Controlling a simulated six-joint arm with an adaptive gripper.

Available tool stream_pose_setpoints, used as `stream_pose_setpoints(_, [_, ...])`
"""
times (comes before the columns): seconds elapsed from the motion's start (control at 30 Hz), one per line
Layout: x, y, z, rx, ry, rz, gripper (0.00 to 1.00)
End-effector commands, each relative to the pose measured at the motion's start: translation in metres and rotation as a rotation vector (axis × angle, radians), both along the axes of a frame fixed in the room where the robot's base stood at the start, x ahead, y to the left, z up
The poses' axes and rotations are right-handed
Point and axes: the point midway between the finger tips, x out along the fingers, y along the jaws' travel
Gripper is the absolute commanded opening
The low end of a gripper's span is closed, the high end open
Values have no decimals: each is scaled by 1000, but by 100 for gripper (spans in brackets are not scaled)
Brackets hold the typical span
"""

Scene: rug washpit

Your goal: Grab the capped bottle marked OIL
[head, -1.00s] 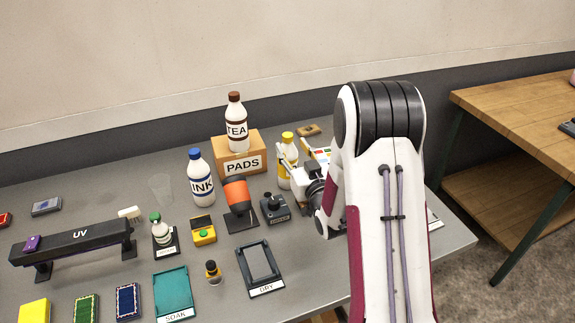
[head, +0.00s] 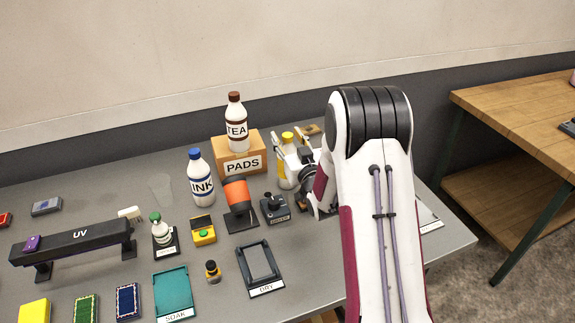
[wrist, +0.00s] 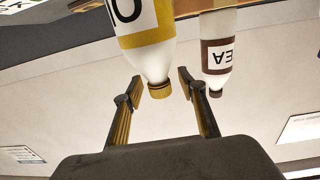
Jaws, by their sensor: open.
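The OIL bottle (head: 286,170) is white with a yellow cap and stands on the grey table, right of the PADS box in the head view. In the wrist view, which looks upside down, the OIL bottle (wrist: 148,48) shows a yellow-bordered label with only part of the lettering visible. Its yellow cap (wrist: 159,90) shows between the two fingers. My gripper (wrist: 158,78) is open, with one finger to each side of the bottle's cap end. I cannot tell whether a finger touches it. In the head view my gripper (head: 289,150) partly hides the bottle.
The TEA bottle (head: 237,128) stands on the PADS box (head: 253,143), close left of the OIL bottle. The INK bottle (head: 201,184) stands further left. An orange-and-black cylinder (head: 237,194) and a dark device (head: 274,207) are in front. A tan block (head: 309,130) lies behind.

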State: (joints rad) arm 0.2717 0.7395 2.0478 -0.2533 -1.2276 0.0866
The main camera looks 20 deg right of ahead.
Motion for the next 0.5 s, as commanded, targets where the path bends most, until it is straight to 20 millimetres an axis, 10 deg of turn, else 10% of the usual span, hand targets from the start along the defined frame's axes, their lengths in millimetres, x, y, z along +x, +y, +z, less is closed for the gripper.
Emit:
stream_pose_setpoints(0.43, [0,0,0,0,1,0,41])
stream_pose_setpoints(0.5, [0,0,0,0,1,0,23])
